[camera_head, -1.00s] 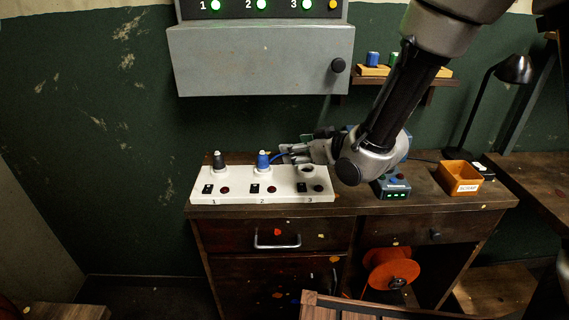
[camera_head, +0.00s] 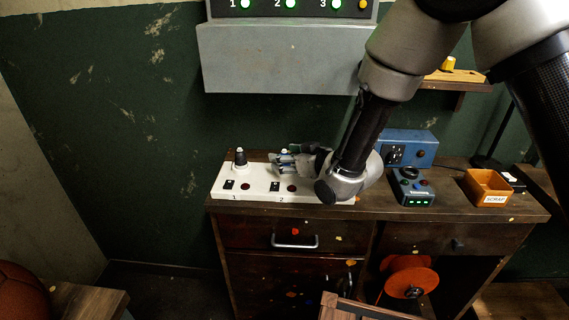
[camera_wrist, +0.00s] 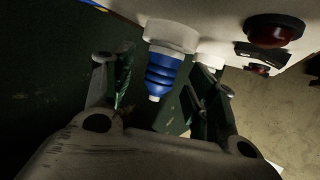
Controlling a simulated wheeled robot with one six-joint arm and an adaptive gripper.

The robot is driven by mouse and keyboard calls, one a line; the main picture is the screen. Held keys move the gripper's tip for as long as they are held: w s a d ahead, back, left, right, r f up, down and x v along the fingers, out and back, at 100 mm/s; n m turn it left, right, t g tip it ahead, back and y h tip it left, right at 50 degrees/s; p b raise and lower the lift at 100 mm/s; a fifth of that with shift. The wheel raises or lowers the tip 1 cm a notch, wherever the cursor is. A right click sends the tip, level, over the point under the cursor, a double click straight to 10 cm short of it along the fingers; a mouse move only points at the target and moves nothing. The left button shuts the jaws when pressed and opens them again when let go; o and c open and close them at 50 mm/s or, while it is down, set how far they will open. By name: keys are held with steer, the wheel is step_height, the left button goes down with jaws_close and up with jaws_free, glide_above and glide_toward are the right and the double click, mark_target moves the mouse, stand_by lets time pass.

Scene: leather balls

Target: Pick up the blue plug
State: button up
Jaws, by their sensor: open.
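The blue plug (camera_wrist: 162,72) stands in a white socket ring (camera_wrist: 170,36) on the white socket strip (camera_head: 258,190). In the wrist view it sits between the two fingers of my gripper (camera_wrist: 158,75). The fingers are open, with dark gaps between them and the plug. In the head view my gripper (camera_head: 284,161) is at position 2 of the strip and mostly hides the plug. Position 3 is hidden behind my wrist.
A black plug (camera_head: 240,158) stands at position 1, left of my gripper. A grey cabinet (camera_head: 285,58) hangs above. A blue device (camera_head: 410,148), a small box with green lights (camera_head: 412,188) and an orange scrap bin (camera_head: 488,187) stand to the right.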

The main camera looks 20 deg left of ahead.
steer(key=c, duration=1.1)
steer(key=shift+o, duration=0.2)
step_height(320, 180, up, 10)
steer(key=shift+f, duration=1.4)
